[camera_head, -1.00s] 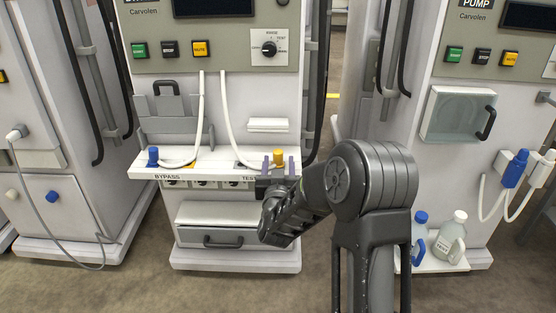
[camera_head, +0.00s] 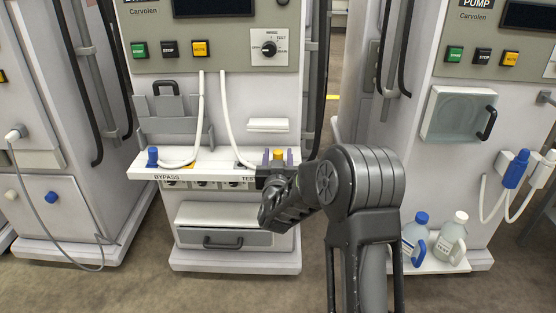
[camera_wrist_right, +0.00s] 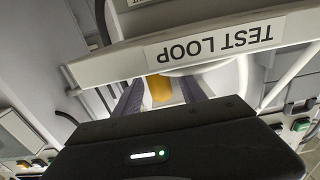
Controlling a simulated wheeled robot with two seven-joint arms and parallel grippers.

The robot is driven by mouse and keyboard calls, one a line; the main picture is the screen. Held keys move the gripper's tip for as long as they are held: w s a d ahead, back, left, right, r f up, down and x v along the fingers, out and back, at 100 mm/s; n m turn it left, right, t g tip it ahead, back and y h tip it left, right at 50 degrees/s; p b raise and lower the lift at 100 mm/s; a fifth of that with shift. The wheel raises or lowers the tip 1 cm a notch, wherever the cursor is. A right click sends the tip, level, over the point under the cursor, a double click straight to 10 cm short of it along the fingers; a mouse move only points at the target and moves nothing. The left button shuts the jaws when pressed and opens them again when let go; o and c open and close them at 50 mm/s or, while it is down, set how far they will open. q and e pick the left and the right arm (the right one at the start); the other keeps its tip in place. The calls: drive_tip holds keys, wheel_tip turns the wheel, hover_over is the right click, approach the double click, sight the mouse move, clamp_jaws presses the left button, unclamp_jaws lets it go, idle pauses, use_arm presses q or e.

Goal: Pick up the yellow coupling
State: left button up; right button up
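The yellow coupling (camera_head: 278,154) stands upright on the right part of the white shelf (camera_head: 224,162) of the middle machine, above the test loop label. My right gripper (camera_head: 277,157) is at the shelf's front, with one finger on each side of the coupling. In the right wrist view the yellow coupling (camera_wrist_right: 159,88) shows between the two purplish fingers (camera_wrist_right: 161,95), with gaps at its sides, so the gripper looks open. The coupling's lower part is hidden by the gripper in the head view. My left gripper is not in view.
A blue coupling (camera_head: 152,157) stands at the left end of the shelf, with white hoses nearby. The shelf's front lip with its test loop label (camera_wrist_right: 212,42) is close to my right gripper. Two bottles (camera_head: 451,237) stand on the right machine's base.

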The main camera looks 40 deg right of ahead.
sight(278, 151)
clamp_jaws()
drive_tip(key=shift+r, duration=0.15)
idle(0.5)
wheel_tip(278, 151, up, 18)
drive_tip(key=p, duration=0.4)
drive_tip(key=shift+p, duration=0.4)
idle(0.4)
